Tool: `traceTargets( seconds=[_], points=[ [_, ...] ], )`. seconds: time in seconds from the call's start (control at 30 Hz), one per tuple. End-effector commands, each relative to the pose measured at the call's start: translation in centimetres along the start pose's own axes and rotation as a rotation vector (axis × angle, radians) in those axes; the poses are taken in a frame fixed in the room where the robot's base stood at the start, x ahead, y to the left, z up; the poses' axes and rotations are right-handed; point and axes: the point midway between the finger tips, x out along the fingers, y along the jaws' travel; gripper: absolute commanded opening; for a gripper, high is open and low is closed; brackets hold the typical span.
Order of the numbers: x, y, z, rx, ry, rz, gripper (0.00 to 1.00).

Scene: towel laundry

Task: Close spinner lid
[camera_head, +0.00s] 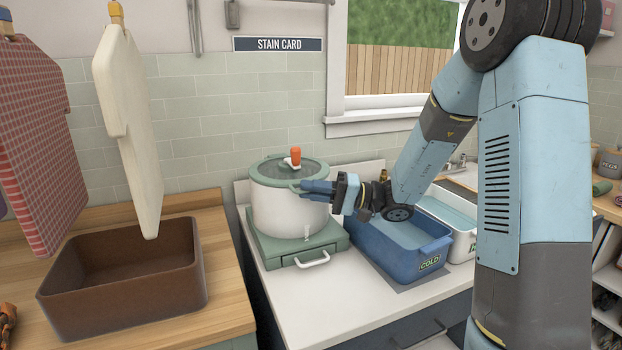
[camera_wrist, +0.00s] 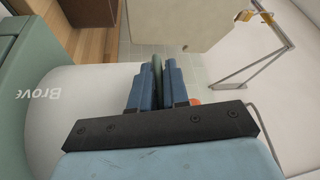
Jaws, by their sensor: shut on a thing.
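The spinner (camera_head: 290,211) is a white drum on a green base, standing on the white counter. Its round lid (camera_head: 276,171), with a green rim and glassy middle, lies flat over the drum top. An orange-topped knob (camera_head: 295,155) stands on the lid. My gripper (camera_head: 303,188) reaches in from the right at the lid's rim. In the wrist view its blue fingers (camera_wrist: 155,84) are shut on a thin green piece, which looks like the lid's handle or rim. The white drum (camera_wrist: 62,108) shows at left there. Whether the lid is fully seated cannot be told.
A blue tub marked COLD (camera_head: 405,262) stands right of the spinner, below my arm, with a white tub (camera_head: 462,244) beyond it. A brown bin (camera_head: 190,285) sits on the wooden counter at left. A red checked towel (camera_head: 35,140) and cream towel (camera_head: 128,110) hang above it.

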Motion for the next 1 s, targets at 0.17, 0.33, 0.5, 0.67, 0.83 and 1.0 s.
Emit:
traceTargets(
  seconds=[0.17,0.33,0.5,0.67,0.83,1.0],
  points=[
    [-0.22,0.66,-0.34,-0.004,0.009,0.003,0.00],
    [-0.25,0.90,-0.26,-0.001,0.009,0.005,0.00],
    [-0.26,1.02,-0.14,0.003,0.008,0.007,0.00],
    [-0.24,1.06,-0.05,0.005,0.006,0.007,0.25],
    [-0.05,0.91,-0.02,0.002,0.003,0.004,0.36],
    [0.07,0.80,0.01,0.000,0.000,0.001,0.36]
  ],
)
